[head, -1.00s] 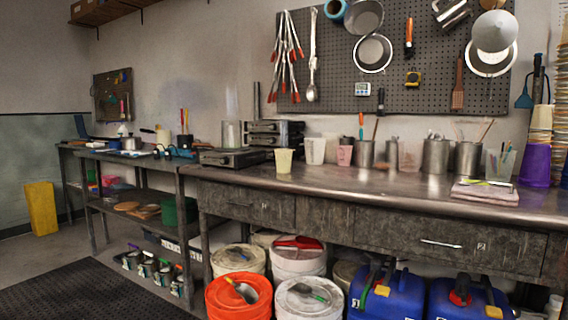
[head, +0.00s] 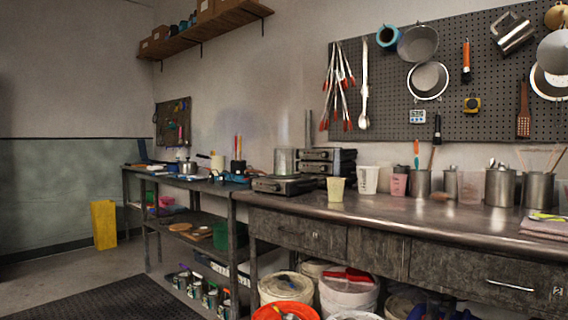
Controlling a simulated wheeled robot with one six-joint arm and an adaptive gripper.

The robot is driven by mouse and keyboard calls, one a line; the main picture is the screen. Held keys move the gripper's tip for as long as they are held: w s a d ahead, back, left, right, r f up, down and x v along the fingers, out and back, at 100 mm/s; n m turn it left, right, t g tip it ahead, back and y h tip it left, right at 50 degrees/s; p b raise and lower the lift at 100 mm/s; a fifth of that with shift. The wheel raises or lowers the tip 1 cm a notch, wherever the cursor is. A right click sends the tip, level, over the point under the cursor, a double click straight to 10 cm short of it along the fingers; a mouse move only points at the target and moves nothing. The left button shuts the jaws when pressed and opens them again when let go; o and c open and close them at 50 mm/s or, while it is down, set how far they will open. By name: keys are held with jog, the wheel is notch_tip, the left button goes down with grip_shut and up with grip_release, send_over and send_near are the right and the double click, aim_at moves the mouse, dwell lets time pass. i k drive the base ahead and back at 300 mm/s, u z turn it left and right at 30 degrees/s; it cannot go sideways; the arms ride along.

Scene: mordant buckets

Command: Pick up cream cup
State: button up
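A cream cup (head: 336,189) stands upright near the front edge of the metal-topped workbench (head: 400,207), just right of the dark hotplates. A white cup (head: 369,179) and a pink cup (head: 399,182) stand behind it to the right, with a small gap from the cream cup. My gripper is not in the head view, so its state does not show.
Dark hotplates (head: 286,185) stand left of the cream cup. Metal canisters with tools (head: 500,187) line the back right. Buckets (head: 286,288) fill the space under the bench. A black floor mat (head: 105,300) and a yellow bin (head: 104,224) are at left.

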aim_at(335, 186)
jog(key=u, duration=0.45)
jog(key=i, duration=0.5)
jog(key=u, duration=0.5)
jog(key=i, duration=1.55)
jog(key=z, duration=0.8)
